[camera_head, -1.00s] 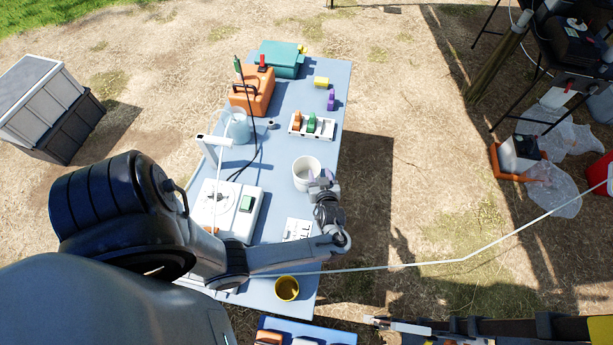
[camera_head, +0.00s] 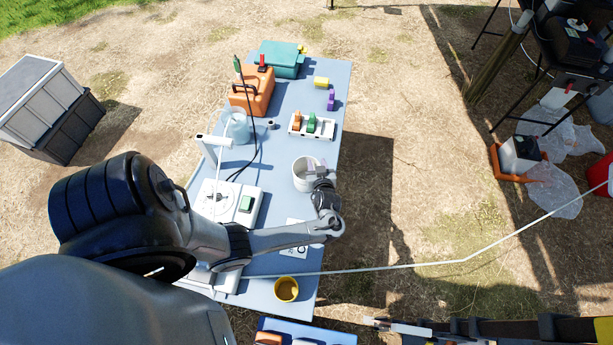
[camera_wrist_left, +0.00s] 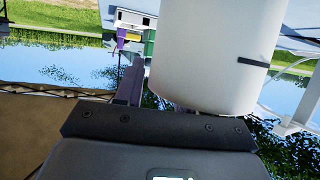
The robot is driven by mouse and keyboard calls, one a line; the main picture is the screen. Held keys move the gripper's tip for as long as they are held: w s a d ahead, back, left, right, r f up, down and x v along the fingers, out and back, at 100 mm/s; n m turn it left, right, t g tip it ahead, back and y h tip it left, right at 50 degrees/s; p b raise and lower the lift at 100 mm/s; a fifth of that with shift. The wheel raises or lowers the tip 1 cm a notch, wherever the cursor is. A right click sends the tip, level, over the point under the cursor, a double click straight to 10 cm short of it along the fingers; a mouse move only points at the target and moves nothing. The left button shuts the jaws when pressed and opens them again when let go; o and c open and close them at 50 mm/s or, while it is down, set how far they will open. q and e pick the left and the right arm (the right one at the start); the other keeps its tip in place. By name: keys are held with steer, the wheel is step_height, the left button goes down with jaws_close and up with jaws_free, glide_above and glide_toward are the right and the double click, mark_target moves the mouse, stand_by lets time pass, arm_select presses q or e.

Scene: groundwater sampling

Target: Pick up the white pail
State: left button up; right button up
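The white pail (camera_head: 303,176) stands upright on the blue-grey table (camera_head: 297,98), near its right edge. It fills the upper right of the left wrist view (camera_wrist_left: 212,55), with a dark strip on its side. My left gripper (camera_head: 317,166) is at the pail's right rim. Its fingers look apart; one shows beside the pail in the left wrist view, while the other is mostly hidden behind the pail's wall. Whether either finger touches the pail cannot be told. My right gripper is not in view.
A rack with coloured pieces (camera_head: 311,126) stands behind the pail. A yellow cup (camera_head: 286,289) stands near the front. A pale line (camera_head: 400,266) crosses in front.

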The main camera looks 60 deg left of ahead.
arm_select(q)
jaws_close()
steer(key=shift+r, duration=0.15)
